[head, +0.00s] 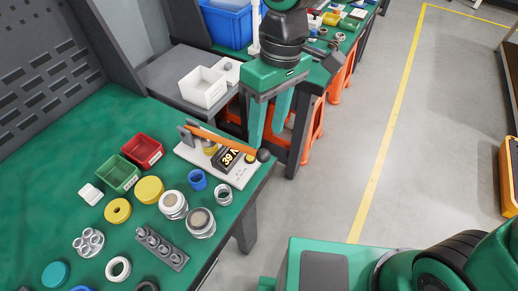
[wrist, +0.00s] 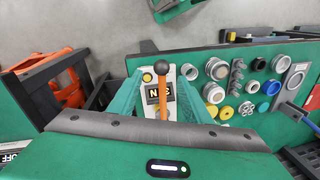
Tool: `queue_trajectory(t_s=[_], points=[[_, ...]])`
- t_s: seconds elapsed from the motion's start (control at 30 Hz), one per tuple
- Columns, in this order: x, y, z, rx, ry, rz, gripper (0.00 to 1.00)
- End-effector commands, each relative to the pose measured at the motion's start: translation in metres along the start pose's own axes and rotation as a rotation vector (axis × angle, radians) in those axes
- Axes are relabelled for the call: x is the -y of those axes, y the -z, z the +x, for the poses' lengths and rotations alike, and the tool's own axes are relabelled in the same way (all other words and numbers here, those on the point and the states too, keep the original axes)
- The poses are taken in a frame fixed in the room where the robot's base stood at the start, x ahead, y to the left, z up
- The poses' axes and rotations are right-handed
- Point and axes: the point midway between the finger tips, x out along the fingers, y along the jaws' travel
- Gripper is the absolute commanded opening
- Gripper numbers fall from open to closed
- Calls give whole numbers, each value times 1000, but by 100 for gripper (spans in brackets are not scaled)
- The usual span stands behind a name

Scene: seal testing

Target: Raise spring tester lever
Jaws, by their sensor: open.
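The spring tester (head: 190,154) is a pale base with a dark display, a yellow button and a grey upright, near the table's right edge. Its orange lever (head: 222,140) runs from the upright to a black ball knob (head: 263,155) and lies low over the base. My gripper (head: 263,146) is open, fingers pointing down around the knob end. In the wrist view, the lever (wrist: 158,95) and knob (wrist: 163,46) appear between the spread fingers of my gripper (wrist: 158,80). I cannot tell whether a finger touches the knob.
The green table (head: 60,125) holds a red bin (head: 142,150), a green bin (head: 118,173), several rings and caps, and a grey peg block (head: 160,248) left of the tester. A white box (head: 201,87) stands behind it. Open floor (head: 345,120) lies to the right.

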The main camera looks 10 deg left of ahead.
Motion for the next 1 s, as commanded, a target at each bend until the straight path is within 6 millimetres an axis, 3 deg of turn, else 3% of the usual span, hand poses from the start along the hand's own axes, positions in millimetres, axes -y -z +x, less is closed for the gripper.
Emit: queue_trajectory(t_s=[0.2,0.4,0.6,0.9,1.0], points=[[0,-1,41,4,1,0,44],[-1,-1,69,3,1,2,44],[-1,-1,82,1,-1,3,44],[-2,-1,83,0,-1,4,44],[-2,-1,83,0,-1,4,20]])
